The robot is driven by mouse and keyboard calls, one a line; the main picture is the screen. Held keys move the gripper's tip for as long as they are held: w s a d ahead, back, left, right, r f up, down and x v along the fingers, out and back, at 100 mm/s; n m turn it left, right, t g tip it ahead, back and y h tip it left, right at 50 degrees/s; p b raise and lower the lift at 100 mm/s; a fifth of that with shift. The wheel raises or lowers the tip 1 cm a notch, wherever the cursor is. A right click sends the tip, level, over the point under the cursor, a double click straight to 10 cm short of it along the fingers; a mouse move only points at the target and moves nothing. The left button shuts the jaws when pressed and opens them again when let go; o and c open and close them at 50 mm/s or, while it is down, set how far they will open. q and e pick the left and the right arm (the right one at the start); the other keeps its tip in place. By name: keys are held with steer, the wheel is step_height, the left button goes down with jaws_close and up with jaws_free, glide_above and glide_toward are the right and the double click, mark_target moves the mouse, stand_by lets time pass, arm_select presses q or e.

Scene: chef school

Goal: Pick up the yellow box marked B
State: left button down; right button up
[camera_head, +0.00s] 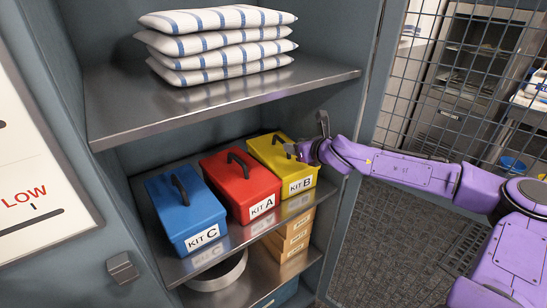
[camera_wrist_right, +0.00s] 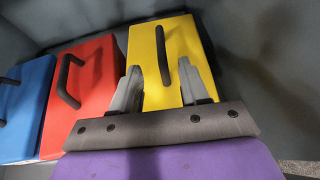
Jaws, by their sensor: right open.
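The yellow box (camera_head: 268,152), labelled KIT B, stands at the right end of the middle shelf and has a black handle on its lid. It also shows in the right wrist view (camera_wrist_right: 172,38). My right gripper (camera_head: 292,150) is at the box's lid, coming from the right. In the right wrist view its two fingers (camera_wrist_right: 160,72) are apart, with the black handle (camera_wrist_right: 161,55) appearing between and just beyond them. I cannot tell whether the fingers touch the lid. My left gripper is not in view.
The red KIT A box (camera_head: 240,188) and blue KIT C box (camera_head: 186,212) stand left of the yellow one. An upper shelf (camera_head: 220,96) with folded striped cloths overhangs. An open mesh door (camera_head: 400,110) is at the right. Cardboard boxes (camera_head: 292,230) sit below.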

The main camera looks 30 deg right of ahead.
mark_target(281, 139)
steer(key=shift+w+f+b, duration=0.25)
steer(key=shift+w+b, duration=0.1)
steer(key=shift+w, duration=0.15)
steer(key=x, duration=0.9)
steer(key=shift+d+r, duration=0.1)
steer(key=shift+r, duration=0.05)
steer(key=shift+s+r, duration=0.1)
steer(key=shift+s, duration=0.05)
jaws_close()
stand_by(0.6)
steer(key=shift+r, duration=0.1)
